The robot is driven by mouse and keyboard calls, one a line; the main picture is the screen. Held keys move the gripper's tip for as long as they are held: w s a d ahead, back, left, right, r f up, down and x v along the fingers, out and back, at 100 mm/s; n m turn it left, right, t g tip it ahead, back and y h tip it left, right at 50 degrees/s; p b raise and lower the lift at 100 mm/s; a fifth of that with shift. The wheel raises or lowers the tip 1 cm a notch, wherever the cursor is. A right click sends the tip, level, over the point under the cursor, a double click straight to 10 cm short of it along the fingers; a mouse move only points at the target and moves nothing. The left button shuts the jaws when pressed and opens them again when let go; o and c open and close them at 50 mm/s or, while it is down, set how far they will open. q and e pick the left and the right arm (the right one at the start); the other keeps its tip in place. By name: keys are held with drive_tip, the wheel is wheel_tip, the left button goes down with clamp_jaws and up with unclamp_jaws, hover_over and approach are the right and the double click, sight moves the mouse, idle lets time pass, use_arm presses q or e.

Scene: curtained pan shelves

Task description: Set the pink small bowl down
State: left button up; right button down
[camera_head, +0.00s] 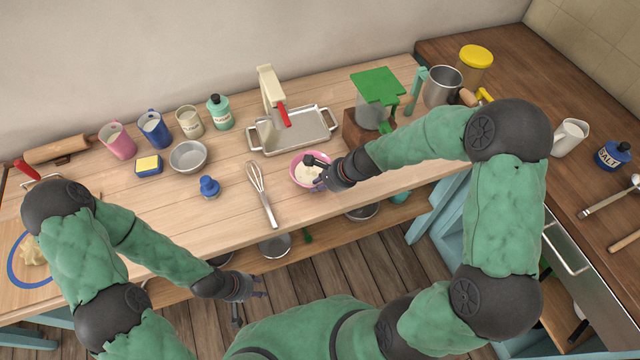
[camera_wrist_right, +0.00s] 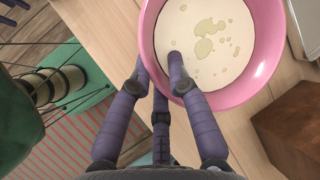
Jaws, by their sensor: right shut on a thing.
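The pink small bowl (camera_head: 298,163) is over the wooden table, in front of the metal tray, with a pale cream-coloured content inside. In the right wrist view its pink rim (camera_wrist_right: 262,75) fills the upper middle, and the content shows a few oily patches. My right gripper (camera_head: 318,172) is shut on the bowl's near right rim; its fingers (camera_wrist_right: 165,75) reach over the wall in the wrist view. I cannot tell whether the bowl touches the table. My left gripper (camera_head: 240,298) hangs empty in front of the table edge; its fingers are too small to judge.
A whisk (camera_head: 262,192) lies just left of the bowl. A blue-knobbed item (camera_head: 209,187) and a metal bowl (camera_head: 188,156) are farther left.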

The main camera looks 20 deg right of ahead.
drive_tip(key=shift+f, duration=0.15)
idle(0.3)
drive_tip(key=shift+f+b, duration=0.65)
drive_tip(key=shift+b, duration=0.1)
drive_tip(key=shift+f, duration=0.2)
drive_tip(key=c, duration=1.1)
unclamp_jaws()
drive_tip(key=v, duration=1.2)
drive_tip(key=shift+w, duration=0.1)
clamp_jaws()
